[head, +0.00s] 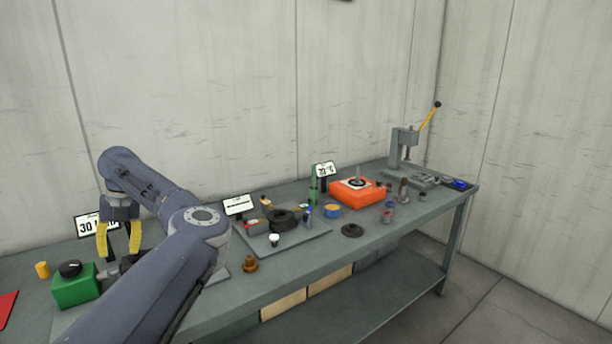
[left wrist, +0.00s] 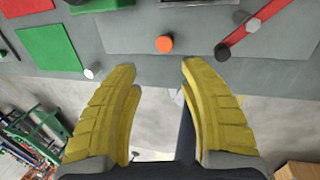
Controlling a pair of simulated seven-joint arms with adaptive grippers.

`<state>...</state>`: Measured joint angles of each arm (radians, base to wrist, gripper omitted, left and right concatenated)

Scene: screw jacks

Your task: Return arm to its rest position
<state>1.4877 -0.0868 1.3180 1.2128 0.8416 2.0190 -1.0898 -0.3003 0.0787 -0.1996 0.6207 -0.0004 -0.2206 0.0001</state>
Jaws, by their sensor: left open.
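My left gripper (head: 119,240) shows in the head view with its yellow fingers pointing down above the left part of the grey workbench (head: 290,258). Its fingers are apart with nothing between them. In the left wrist view the two yellow fingers (left wrist: 160,75) are spread, with the bench edge and floor beyond the tips. My left arm (head: 165,275) reaches in from the bottom and hides part of the bench. My right gripper is in neither view.
A green box with a black knob (head: 75,288) and an orange cylinder (head: 42,269) stand near the left gripper. A sign (head: 88,226) is behind it. An orange-red box (head: 357,193) and a lever press (head: 405,150) stand further right.

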